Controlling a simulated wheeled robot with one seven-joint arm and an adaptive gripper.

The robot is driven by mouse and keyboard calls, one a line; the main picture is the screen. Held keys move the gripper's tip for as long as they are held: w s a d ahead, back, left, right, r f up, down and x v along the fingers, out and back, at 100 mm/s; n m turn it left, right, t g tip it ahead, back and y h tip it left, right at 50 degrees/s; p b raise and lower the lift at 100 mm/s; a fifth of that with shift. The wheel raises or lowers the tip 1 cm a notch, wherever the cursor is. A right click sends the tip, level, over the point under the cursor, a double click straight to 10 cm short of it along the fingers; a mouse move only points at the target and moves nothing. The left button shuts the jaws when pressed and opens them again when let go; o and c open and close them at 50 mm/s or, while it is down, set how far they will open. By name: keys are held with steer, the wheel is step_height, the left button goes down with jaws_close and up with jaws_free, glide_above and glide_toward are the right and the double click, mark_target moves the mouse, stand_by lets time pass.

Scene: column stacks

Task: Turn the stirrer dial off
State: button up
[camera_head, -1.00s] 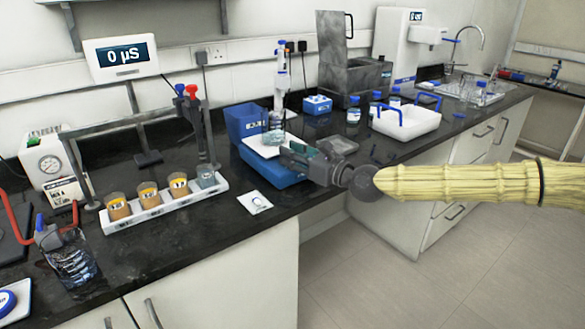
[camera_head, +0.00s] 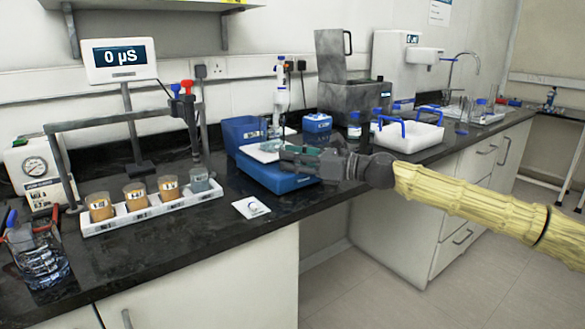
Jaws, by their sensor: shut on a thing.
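The stirrer (camera_head: 268,177) is a blue unit with a pale top plate, standing on the black bench in the middle of the view. A clear vessel (camera_head: 276,135) stands on its plate, under a white upright pipette-like tool. My gripper (camera_head: 290,157) reaches in from the right at the stirrer's near right side, level with its top edge. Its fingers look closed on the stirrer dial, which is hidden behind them. The dial's setting cannot be read.
A white rack (camera_head: 150,212) with several orange-filled cups stands left of the stirrer, under a grey frame (camera_head: 120,120). A white card (camera_head: 251,207) lies in front. A blue bin (camera_head: 240,131) stands behind. A white tray (camera_head: 409,137) with blue handles is to the right.

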steer(key=shift+w+d+n+g+y+b, duration=0.1)
steer(key=shift+n+g+y+b, duration=0.3)
steer(key=shift+n+g+b, duration=0.6)
steer(key=shift+p, duration=0.3)
steer(key=o, duration=0.8)
steer(key=shift+c, duration=0.2)
steer(key=v, duration=1.2)
steer(key=shift+w, duration=0.15)
